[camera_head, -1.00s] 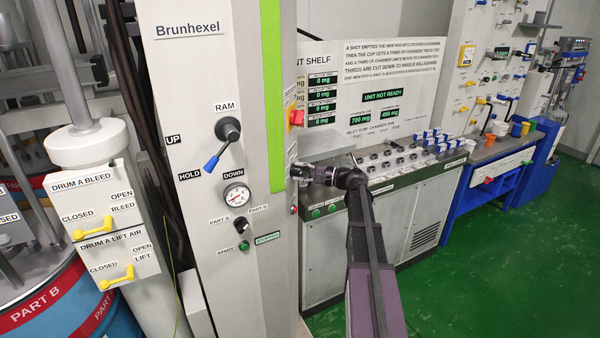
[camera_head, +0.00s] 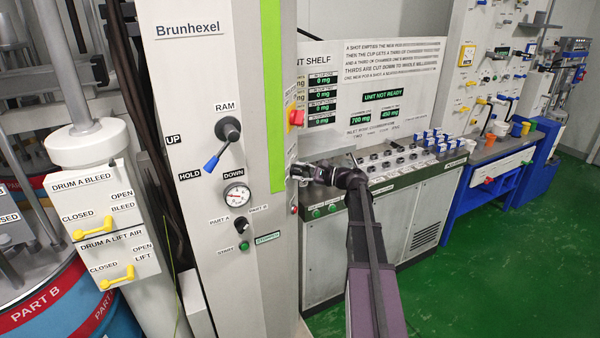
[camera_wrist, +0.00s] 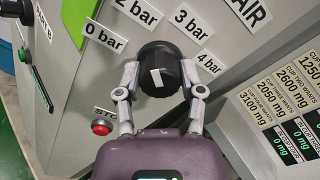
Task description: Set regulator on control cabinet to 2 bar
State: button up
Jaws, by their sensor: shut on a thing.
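The regulator knob (camera_wrist: 165,58) is black and round with a short white mark, in the middle of the wrist view. Labels fan around it: 0 bar (camera_wrist: 104,37), 2 bar (camera_wrist: 137,13), 3 bar (camera_wrist: 188,20) and 4 bar (camera_wrist: 208,62). The white mark sits on the knob's front; I cannot tell for sure which label it points at. My gripper (camera_wrist: 159,76) is shut on the knob, one finger on each side. In the head view my gripper (camera_head: 300,173) is at the right side of the tall control cabinet (camera_head: 200,75); the knob is hidden there.
A red button (camera_wrist: 102,128) lies near the left finger in the wrist view. In the head view, a red switch (camera_head: 296,117) is above my gripper. A pressure gauge (camera_head: 236,195) is on the cabinet front. A metering bench (camera_head: 400,165) stands behind my arm.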

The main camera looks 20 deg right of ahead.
jog(key=o, duration=1.1)
jog(key=shift+w+a, duration=0.1)
jog(key=shift+o, duration=0.2)
jog(key=v, duration=1.2)
